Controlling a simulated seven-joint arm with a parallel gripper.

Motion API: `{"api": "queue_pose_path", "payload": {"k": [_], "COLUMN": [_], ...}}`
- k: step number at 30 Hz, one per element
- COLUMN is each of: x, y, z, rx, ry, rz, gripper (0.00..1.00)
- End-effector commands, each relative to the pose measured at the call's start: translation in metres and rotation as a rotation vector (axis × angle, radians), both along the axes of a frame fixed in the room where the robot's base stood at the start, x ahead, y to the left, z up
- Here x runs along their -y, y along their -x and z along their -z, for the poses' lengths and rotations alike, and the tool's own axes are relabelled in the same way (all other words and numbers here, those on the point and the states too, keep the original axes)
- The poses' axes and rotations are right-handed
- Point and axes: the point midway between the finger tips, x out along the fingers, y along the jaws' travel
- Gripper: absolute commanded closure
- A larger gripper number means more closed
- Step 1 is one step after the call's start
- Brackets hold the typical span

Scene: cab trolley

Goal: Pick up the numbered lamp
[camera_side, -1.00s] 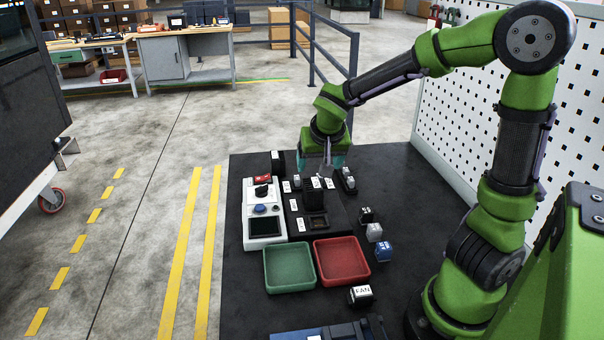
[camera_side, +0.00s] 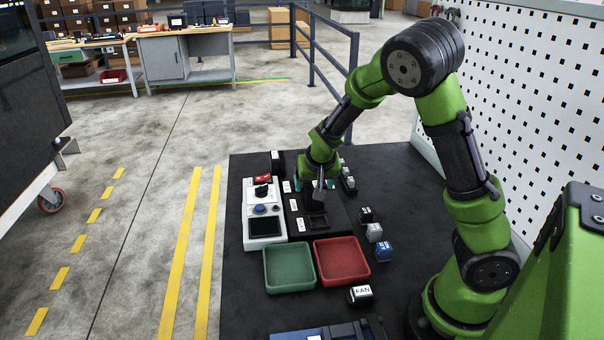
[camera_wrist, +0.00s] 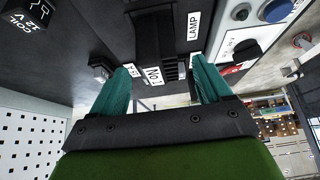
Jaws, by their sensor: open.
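My gripper (camera_side: 315,188) is over the black panel (camera_side: 297,232), with its teal fingers pointing down. In the wrist view its fingers (camera_wrist: 161,68) are spread apart. A tall black ribbed block (camera_wrist: 155,38) shows between and beyond the fingertips; I cannot tell whether they touch it. A white LAMP label (camera_wrist: 194,25) lies on the panel beside the block, close to one fingertip. Another white label (camera_wrist: 153,75) shows between the fingers. I cannot make out which piece is the numbered lamp. My gripper hides part of the panel in the side view.
A white control box (camera_side: 263,229) adjoins the panel's left side. A green tray (camera_side: 267,275) and a red tray (camera_side: 365,264) stand empty in front. Bare mat lies further right.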

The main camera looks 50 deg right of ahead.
Motion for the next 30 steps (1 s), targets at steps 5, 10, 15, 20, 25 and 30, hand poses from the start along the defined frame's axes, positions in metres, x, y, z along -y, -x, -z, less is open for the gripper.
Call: {"api": "queue_pose_path", "payload": {"k": [5,10,15,20,25,30], "x": [0.003,0.012,0.019,0.021,0.021,0.021], "y": [-0.003,-0.008,-0.016,-0.019,-0.019,-0.019], "z": [0.007,0.025,0.044,0.05,0.05,0.05], "rx": [0.0,-0.004,-0.002,0.0,0.001,0.0], "ry": [0.0,0.0,0.001,-0.001,-0.001,-0.001], "rz": [0.0,0.004,0.002,0.001,0.0,0.0], "gripper": [0.22,0.22,0.22,0.22,0.22,0.48]}}
